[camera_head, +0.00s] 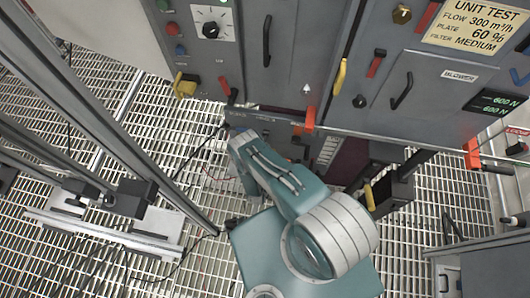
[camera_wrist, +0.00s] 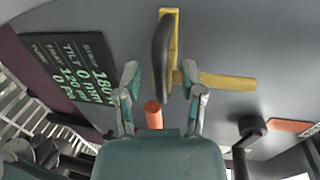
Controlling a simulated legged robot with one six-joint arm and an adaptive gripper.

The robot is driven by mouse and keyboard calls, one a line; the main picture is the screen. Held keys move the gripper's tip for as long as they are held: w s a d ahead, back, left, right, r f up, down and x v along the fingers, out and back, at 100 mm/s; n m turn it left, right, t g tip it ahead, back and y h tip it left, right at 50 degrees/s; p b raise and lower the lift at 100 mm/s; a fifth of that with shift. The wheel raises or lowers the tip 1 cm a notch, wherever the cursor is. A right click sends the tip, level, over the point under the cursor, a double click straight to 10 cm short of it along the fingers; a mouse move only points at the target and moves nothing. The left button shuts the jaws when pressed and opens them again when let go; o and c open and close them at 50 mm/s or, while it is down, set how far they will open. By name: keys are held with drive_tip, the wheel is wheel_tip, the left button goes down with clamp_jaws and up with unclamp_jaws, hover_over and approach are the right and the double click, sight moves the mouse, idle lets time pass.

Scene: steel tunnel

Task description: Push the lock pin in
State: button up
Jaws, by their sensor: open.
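In the wrist view my gripper (camera_wrist: 160,82) is open, with its two grey fingertips apart. A short orange-red cylinder (camera_wrist: 153,115) shows between the fingers, close to the teal palm; it may be the lock pin, but I cannot tell for sure. A black handle (camera_wrist: 161,55) on a yellow bracket (camera_wrist: 212,80) lies just beyond the fingertips on a grey panel; I cannot tell whether a finger touches it. In the head view my teal arm reaches toward the lower edge of the cabinet, and my gripper is not clearly visible there.
In the head view a cabinet (camera_head: 290,50) with switches and a red handle (camera_head: 310,118) stands ahead. Metal rails (camera_head: 90,95) run along the left over grating.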

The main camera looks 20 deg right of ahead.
drive_tip(key=shift+a, duration=0.1)
drive_tip(key=shift+a, duration=0.15)
clamp_jaws()
drive_tip(key=shift+d+r, duration=0.2)
drive_tip(key=shift+r, duration=1.6)
unclamp_jaws()
drive_tip(key=shift+d, duration=0.1)
